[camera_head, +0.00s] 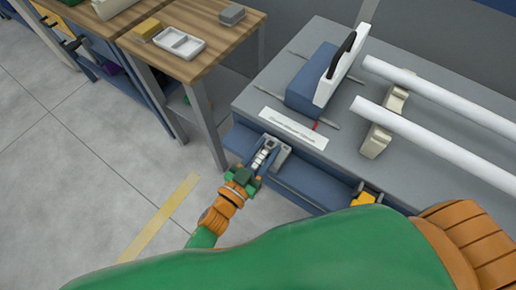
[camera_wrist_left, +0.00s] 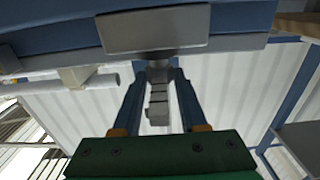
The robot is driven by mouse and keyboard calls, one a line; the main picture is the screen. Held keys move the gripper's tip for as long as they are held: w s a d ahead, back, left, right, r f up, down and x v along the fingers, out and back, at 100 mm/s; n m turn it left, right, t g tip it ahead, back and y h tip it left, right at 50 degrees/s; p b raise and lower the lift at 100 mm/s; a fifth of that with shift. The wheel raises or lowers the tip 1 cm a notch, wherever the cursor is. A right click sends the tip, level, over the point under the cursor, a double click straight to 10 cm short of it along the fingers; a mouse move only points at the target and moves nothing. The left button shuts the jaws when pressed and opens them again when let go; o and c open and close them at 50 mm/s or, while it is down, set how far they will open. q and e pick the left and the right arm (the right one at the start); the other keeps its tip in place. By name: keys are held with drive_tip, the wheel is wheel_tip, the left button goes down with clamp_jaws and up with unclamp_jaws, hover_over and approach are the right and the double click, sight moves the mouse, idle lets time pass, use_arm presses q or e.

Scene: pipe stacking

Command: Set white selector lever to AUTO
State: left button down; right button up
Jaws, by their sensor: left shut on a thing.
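My left gripper (camera_head: 265,153) is at the front face of the grey-topped bench, its fingers on both sides of a small pale lever (camera_head: 259,160). It is shut on this lever. In the left wrist view, the two blue fingers flank the stepped grey lever (camera_wrist_left: 158,105), below a grey plate (camera_wrist_left: 155,30). A white label strip (camera_head: 293,128) lies on the bench top just above the gripper; its print is too small to read, so I cannot tell which setting the lever is at. My right gripper is not clearly seen.
The bench top (camera_head: 260,92) carries a blue block (camera_head: 311,82) with a white piece and black handle, two white pipes (camera_head: 430,140) and a cream support (camera_head: 377,138). A yellow part (camera_head: 364,198) sits at the bench front. A wooden table (camera_head: 205,25) with a white tray (camera_head: 180,43) stands at left.

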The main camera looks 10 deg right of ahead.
sight(253, 168)
use_arm(q)
drive_tip(key=c, duration=0.8)
unclamp_jaws()
drive_tip(key=v, duration=0.7)
drive_tip(key=shift+a, duration=0.1)
